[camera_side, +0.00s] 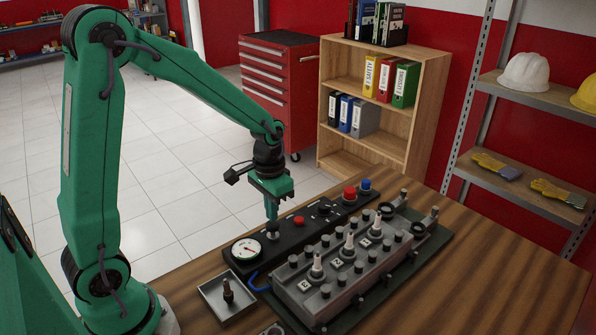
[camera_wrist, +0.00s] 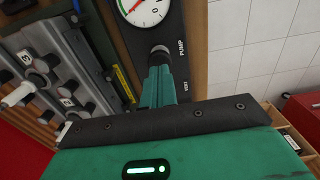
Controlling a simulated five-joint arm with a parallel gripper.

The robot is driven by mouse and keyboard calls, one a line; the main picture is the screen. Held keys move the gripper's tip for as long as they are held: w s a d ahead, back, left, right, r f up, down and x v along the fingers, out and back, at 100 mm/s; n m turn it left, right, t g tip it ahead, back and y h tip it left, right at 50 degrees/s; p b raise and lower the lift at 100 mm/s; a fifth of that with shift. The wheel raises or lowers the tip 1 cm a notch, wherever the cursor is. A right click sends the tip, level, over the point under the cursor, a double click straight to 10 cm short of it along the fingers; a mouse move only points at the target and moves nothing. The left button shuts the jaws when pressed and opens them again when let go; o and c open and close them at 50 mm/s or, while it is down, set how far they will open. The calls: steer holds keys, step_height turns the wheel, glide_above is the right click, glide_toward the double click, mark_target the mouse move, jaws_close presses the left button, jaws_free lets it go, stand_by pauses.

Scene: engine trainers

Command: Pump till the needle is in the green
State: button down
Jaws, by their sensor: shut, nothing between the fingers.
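The round white gauge (camera_side: 246,250) sits at the near end of a black control panel (camera_side: 285,237). In the wrist view the gauge (camera_wrist: 146,8) is cut by the top edge; a red mark and a green band show on its left side. I cannot tell where the needle points. The dark pump button (camera_wrist: 159,50), beside the label PUMP, is just past my fingertips. My gripper (camera_side: 271,222) points down over the panel beside the gauge, shut and empty. It also shows in the wrist view (camera_wrist: 158,72). I cannot tell whether it touches the button.
A grey engine block (camera_side: 345,265) with white-topped plugs stands right of the panel. A small tray (camera_side: 213,299) holding a dark part is at the near left. A red button (camera_side: 299,220) and a blue button (camera_side: 366,185) are farther along the panel. The right tabletop is clear.

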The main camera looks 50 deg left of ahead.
mark_target(272, 224)
steer(key=shift+f, duration=0.25)
steer(key=shift+f, duration=1.3)
steer(key=shift+r, duration=1.6)
steer(key=shift+r, duration=0.15)
steer(key=shift+r, duration=2.3)
steer(key=shift+r, duration=0.1)
